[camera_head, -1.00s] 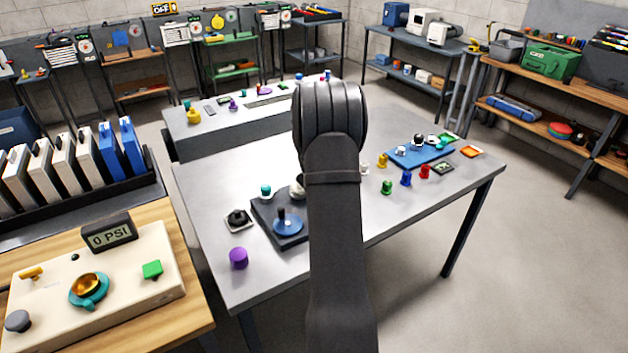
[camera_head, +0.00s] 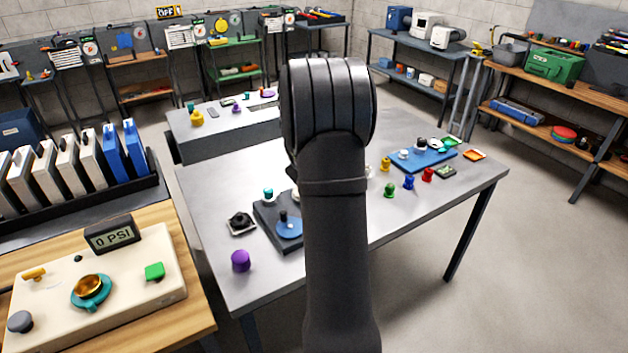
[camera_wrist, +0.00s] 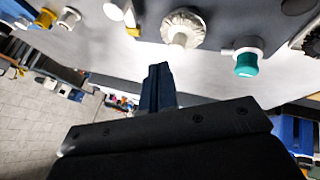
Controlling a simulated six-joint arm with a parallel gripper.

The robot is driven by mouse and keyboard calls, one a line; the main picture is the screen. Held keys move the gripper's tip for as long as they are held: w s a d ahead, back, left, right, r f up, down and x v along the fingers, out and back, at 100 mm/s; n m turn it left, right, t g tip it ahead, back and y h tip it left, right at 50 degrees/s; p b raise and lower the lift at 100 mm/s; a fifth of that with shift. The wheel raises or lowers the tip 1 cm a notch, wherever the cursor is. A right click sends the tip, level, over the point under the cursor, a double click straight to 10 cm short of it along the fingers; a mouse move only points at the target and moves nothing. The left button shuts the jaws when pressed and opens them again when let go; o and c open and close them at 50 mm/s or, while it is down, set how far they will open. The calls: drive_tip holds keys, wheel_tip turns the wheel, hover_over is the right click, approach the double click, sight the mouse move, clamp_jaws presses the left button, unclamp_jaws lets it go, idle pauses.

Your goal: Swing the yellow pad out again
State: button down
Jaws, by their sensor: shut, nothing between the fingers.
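I cannot tell for sure which thing is the yellow pad. A round yellow piece (camera_head: 221,25) shows on a dark panel at the back wall, small in the head view. A yellow lever-like piece (camera_head: 34,274) sits on the cream console at the left front. My gripper (camera_wrist: 158,88) shows in the wrist view with its dark fingers together and nothing between them. In the head view my arm hides it. In the wrist view a pale ribbed knob (camera_wrist: 184,26), a teal-tipped piece (camera_wrist: 246,64) and a yellow piece (camera_wrist: 45,18) lie beyond the fingers, apart from them.
The grey table (camera_head: 225,180) bears a purple knob (camera_head: 241,261), a dark plate with a blue disc (camera_head: 289,229) and several coloured pegs. A pressure display (camera_head: 112,235) stands on the console. Binders (camera_head: 95,160) stand at the left. Open floor (camera_head: 540,260) lies at the right.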

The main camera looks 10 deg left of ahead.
drive_tip(key=w+f+m+h, duration=0.1)
drive_tip(key=f, duration=0.1)
drive_tip(key=w+d+f+m+h, duration=0.1)
drive_tip(key=w+f+m, duration=0.1)
drive_tip(key=f, duration=0.1)
drive_tip(key=w+d+f+m+h, duration=0.1)
drive_tip(key=w+f+m, duration=0.1)
drive_tip(key=shift+w+f, duration=0.15)
drive_tip(key=shift+f, duration=0.1)
idle(0.6)
drive_tip(key=shift+w+d+m+h, duration=0.4)
drive_tip(key=shift+w+m+h, duration=0.1)
drive_tip(key=shift+m, duration=0.1)
